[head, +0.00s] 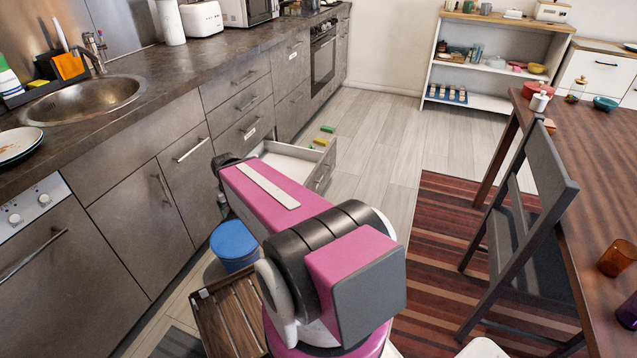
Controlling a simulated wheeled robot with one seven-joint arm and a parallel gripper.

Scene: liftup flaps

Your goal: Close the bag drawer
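One low drawer (320,170) in the grey-brown kitchen counter is pulled out into the aisle. Its white inside shows, and its front faces right with a handle. My pink arm covers its near side, so I cannot see all of its contents. No readable label shows on this drawer. The dark end of my arm, with my gripper (226,172), is by the cabinet fronts, left of the open drawer. The fingers are mostly hidden, and I cannot tell whether they are open or touch anything.
Shut drawers (237,92) sit above the open one. A blue-lidded bin (234,243) and a wooden crate (232,318) stand on the floor by my arm. Small green and yellow items (325,134) lie beyond the drawer.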

